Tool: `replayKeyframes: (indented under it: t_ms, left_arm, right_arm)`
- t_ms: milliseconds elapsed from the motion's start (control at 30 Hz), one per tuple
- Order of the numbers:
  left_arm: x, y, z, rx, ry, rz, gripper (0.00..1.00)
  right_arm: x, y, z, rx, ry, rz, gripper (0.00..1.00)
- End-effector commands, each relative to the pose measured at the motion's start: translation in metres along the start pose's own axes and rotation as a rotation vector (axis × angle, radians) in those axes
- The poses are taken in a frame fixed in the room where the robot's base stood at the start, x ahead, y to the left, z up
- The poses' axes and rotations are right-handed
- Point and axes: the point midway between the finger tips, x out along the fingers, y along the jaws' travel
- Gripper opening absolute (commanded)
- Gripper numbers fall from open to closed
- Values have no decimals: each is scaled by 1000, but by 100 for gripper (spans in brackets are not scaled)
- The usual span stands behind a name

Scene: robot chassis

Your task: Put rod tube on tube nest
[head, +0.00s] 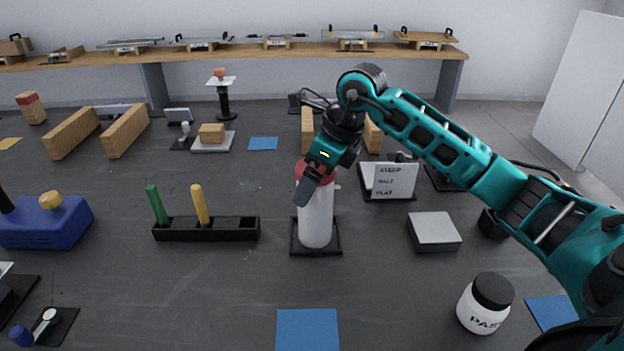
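A white tube (316,225) with a red top (302,168) stands upright on a square black base (319,251) in the middle of the table; I take these for the rod tube and the tube nest. The tube's bottom appears within the base's outline, but I cannot tell how it is seated. My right gripper (308,191) comes down from above right at the tube's upper part. One dark finger shows in front of the tube and hides part of it and its top. The other finger is hidden, so I cannot tell whether it grips the tube. My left gripper is not in view.
A black rack (233,229) with a green rod (157,204) and a yellow rod (200,204) stands left of the tube. A grey block (434,230) and white jar (484,304) stand right. A blue square (308,330) lies in front. Open table lies between.

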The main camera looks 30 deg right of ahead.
Motion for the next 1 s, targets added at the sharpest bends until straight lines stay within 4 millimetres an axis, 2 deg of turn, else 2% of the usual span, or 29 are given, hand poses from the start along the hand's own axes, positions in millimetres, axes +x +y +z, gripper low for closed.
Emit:
replayKeyframes:
  t_ms: [300, 500, 667, 1000]
  left_arm:
    - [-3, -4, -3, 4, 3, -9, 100]
    - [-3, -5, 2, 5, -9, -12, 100]
    - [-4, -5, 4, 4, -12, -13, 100]
    - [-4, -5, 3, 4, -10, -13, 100]
  right_arm:
    - [-71, -1, 1, -2, -3, -6, 100]
    - [-100, 0, 0, 0, -2, -3, 100]
    - [-108, 0, 0, 0, -1, -2, 100]
    - [-108, 0, 0, -1, -1, -1, 100]
